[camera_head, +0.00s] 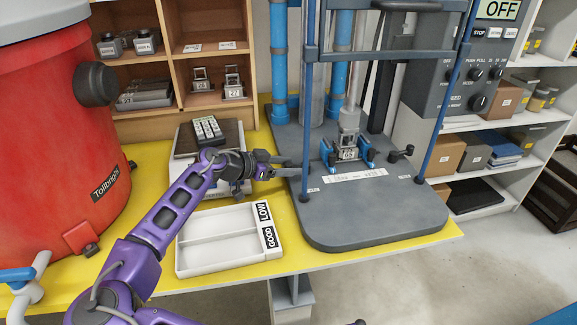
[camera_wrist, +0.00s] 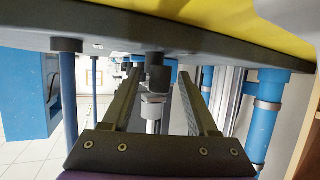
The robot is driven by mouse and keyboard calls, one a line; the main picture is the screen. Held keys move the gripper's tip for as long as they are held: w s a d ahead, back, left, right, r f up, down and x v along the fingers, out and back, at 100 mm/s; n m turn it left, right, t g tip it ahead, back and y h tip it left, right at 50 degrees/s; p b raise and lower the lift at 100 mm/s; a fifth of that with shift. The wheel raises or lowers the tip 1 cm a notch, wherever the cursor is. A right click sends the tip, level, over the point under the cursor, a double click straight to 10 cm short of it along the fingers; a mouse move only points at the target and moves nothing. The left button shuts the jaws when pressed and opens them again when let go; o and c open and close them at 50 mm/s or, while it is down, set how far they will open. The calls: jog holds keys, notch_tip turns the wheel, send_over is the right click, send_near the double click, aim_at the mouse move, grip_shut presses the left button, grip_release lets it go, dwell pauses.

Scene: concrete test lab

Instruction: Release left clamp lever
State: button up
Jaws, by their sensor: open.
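My gripper (camera_head: 292,167) is open at the left edge of the test machine's grey base plate (camera_head: 375,215), its fingers pointing right. A small label (camera_head: 313,190) lies on the plate just in front of it. I cannot make out a left lever in the head view; the fingers may cover it. A black lever (camera_head: 401,153) shows on the right side. Between them stands a fixture with blue clamps (camera_head: 328,153) holding a tagged block (camera_head: 348,154). In the upside-down wrist view, a dark round part (camera_wrist: 157,75) shows between the open fingers (camera_wrist: 159,85); whether it touches them is unclear.
Blue guard posts (camera_head: 308,120) (camera_head: 441,110) rise from the plate near the fixture. A white two-part tray (camera_head: 222,255) and a scale (camera_head: 187,140) stand left on the yellow bench. A red tank (camera_head: 55,150) is far left. The plate's front is clear.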

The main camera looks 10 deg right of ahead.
grip_shut()
jog(key=shift+s, duration=0.1)
dwell(0.4)
jog(key=shift+s+d+n+t+y+b, duration=0.1)
jog(key=shift+s+n+t+y+b, duration=0.1)
jog(key=shift+s+n+t+y, duration=0.4)
jog(key=shift+s+d+n+t+y+b, duration=0.15)
jog(key=shift+n+t+y, duration=0.15)
jog(key=shift+n+t, duration=0.55)
jog(key=shift+s+d+n+t+y, duration=0.2)
jog(key=shift+n+t+y, duration=0.4)
jog(key=shift+n+t, duration=0.15)
jog(key=shift+s+d+n+t+y, duration=0.2)
jog(key=shift+n+t+y, duration=0.4)
jog(key=shift+n, duration=0.2)
grip_release()
jog(key=shift+s+a, duration=0.1)
